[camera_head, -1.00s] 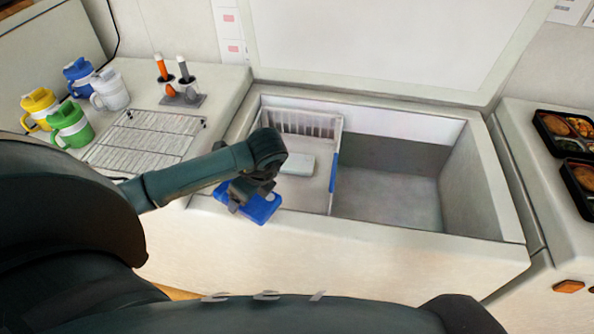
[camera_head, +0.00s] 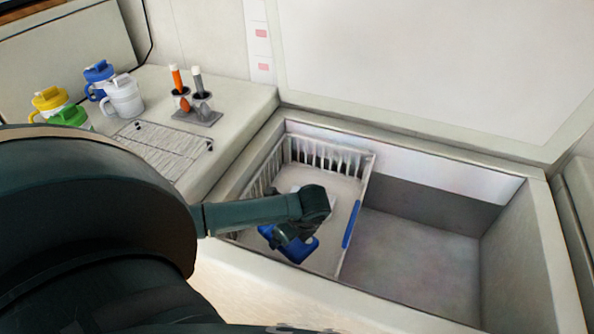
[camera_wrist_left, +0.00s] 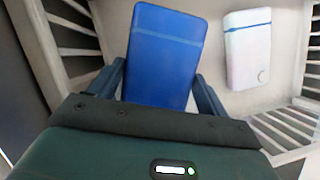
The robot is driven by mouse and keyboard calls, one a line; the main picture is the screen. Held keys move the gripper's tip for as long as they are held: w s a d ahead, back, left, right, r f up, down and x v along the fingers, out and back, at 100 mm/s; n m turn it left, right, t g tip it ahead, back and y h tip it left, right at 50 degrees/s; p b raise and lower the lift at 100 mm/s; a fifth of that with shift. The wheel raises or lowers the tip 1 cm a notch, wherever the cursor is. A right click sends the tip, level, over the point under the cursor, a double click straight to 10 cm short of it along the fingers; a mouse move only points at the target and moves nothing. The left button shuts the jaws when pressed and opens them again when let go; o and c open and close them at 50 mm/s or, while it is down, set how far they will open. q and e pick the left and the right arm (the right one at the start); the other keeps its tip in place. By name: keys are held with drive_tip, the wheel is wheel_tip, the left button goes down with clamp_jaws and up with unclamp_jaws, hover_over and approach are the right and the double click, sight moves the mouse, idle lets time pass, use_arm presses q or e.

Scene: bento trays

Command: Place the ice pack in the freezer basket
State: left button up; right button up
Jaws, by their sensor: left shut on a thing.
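A blue ice pack (camera_wrist_left: 163,55) is between the fingers of my left gripper (camera_wrist_left: 163,95), which is shut on it. In the head view the blue ice pack (camera_head: 300,250) shows under my left gripper (camera_head: 290,238), over the left part of the open freezer, at the white basket (camera_head: 372,170). The wrist view shows basket walls around it; I cannot tell whether the pack touches the basket floor. A white pack with a blue stripe (camera_wrist_left: 247,50) lies in the basket beside the blue one. In the head view my arm mostly hides it. My right gripper is not in view.
The freezer's right compartment (camera_head: 420,255) is empty. On the left counter stand several coloured jugs (camera_head: 123,97), a wire rack (camera_head: 165,145) and a holder with orange and grey tools (camera_head: 195,105). The freezer rim (camera_head: 400,118) surrounds the opening.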

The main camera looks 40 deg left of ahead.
use_arm(q)
wheel_tip(320, 180, down, 3)
drive_tip(key=shift+f, duration=0.2)
wheel_tip(320, 180, down, 4)
drive_tip(key=shift+r, duration=0.1)
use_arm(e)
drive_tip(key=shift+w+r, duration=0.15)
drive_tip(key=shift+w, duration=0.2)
use_arm(q)
drive_tip(key=o, duration=0.9)
drive_tip(key=v, duration=1.2)
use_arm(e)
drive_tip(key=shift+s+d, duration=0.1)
